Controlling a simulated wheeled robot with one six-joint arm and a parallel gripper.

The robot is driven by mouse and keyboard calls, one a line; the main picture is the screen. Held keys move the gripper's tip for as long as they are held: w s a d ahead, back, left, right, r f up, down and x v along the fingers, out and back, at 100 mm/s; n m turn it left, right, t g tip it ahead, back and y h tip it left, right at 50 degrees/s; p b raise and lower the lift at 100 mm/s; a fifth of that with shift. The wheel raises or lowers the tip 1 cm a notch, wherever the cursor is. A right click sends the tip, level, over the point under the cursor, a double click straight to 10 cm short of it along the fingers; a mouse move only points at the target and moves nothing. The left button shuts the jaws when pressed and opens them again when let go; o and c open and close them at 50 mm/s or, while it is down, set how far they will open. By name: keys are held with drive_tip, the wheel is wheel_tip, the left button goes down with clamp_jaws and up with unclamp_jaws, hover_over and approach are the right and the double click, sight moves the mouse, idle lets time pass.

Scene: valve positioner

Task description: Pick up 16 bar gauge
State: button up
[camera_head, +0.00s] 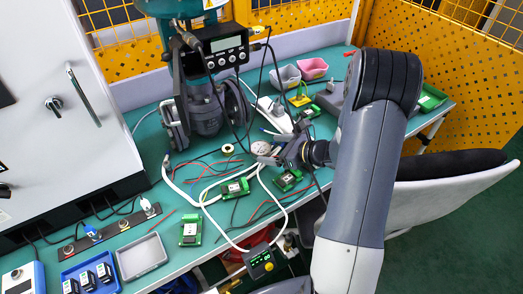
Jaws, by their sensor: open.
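A small round gauge (261,147) with a pale face lies on the green table in front of the valve assembly; its markings are too small to read. My gripper (271,154) is open, and its fingertips are right beside the gauge, at its lower right. I cannot tell whether they touch it or are around it.
The valve with its positioner display (226,50) stands behind the gauge. Cables, red and black wires and green terminal boards (235,188) lie around. A white power strip (275,114) is behind my gripper. Grey and pink bins (312,68) stand at the back. A grey tray (142,257) sits front left.

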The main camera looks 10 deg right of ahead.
sight(261, 148)
drive_tip(key=x, duration=0.5)
drive_tip(key=shift+w+a+f, duration=0.1)
drive_tip(key=shift+a, duration=0.05)
drive_tip(key=c, duration=1.2)
